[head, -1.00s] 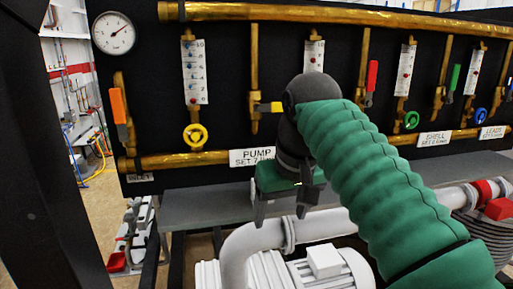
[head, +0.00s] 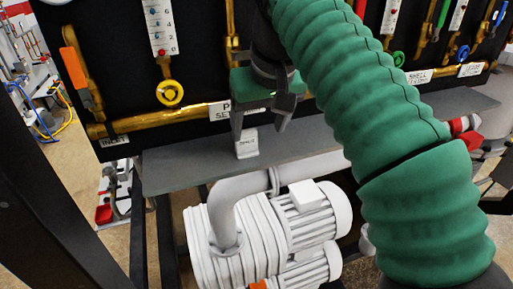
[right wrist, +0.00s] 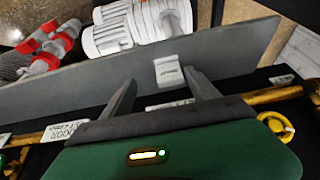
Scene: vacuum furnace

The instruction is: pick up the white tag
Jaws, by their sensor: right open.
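In the right wrist view the fingers (right wrist: 162,86) stand apart with a gap before the tag. My left gripper is not in view.
The grey shelf (head: 190,172) is clear around the tag. Behind it the black panel carries a brass pipe (head: 160,126), a yellow valve wheel (head: 170,92) and an orange handle (head: 74,68). A white pump (head: 265,235) and pipework stand below the shelf's front edge.

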